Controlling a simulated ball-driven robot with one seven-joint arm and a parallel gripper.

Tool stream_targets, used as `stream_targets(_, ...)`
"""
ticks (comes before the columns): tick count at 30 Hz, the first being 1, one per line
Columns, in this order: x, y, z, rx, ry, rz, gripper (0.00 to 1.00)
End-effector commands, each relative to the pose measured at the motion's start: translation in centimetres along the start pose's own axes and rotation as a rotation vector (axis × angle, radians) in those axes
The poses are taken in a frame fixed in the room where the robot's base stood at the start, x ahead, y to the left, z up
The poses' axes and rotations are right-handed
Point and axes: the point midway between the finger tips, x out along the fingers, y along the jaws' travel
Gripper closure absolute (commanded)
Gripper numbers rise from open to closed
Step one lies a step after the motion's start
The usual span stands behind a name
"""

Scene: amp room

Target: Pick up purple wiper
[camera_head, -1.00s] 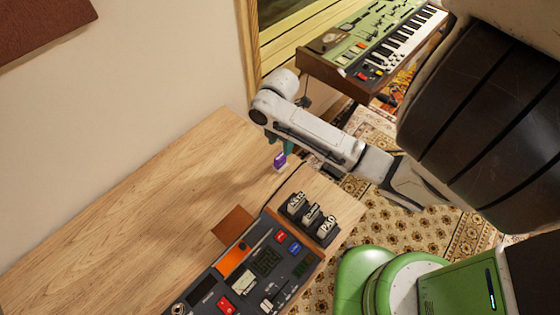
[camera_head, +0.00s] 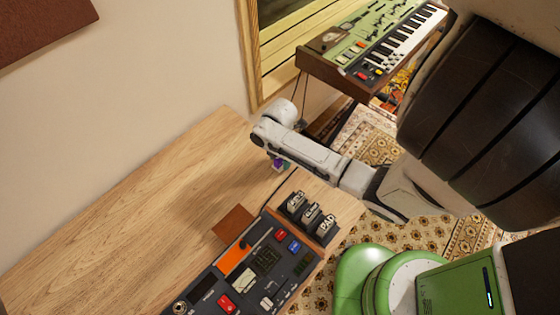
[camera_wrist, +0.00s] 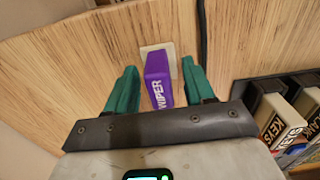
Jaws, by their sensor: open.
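The purple wiper (camera_wrist: 158,80) has the word WIPER on its side and a pale base plate at its far end. In the wrist view it sits between the two green fingers of my gripper (camera_wrist: 160,85), with a gap visible on the right and a narrower one on the left. My gripper is open around it. In the head view only a small purple part of the wiper (camera_head: 279,163) shows on the wooden desk, below the end of my arm. My arm hides the fingers there.
A control console (camera_head: 245,275) with buttons stands on the desk (camera_head: 130,240), with several black labelled blocks (camera_head: 312,216) beside it. A dark cable (camera_wrist: 203,40) runs close to the right of my gripper. The desk's left part is clear. A green keyboard (camera_head: 375,45) stands beyond.

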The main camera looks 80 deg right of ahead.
Motion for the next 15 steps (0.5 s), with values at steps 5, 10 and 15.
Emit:
stream_targets(5,0.56,-0.01,-0.02,0.000,0.000,0.000,0.47)
stream_targets(10,0.53,0.00,-0.01,0.000,0.000,0.000,0.50)
stream_targets(15,0.51,-0.01,0.00,0.000,-0.001,0.000,0.66)
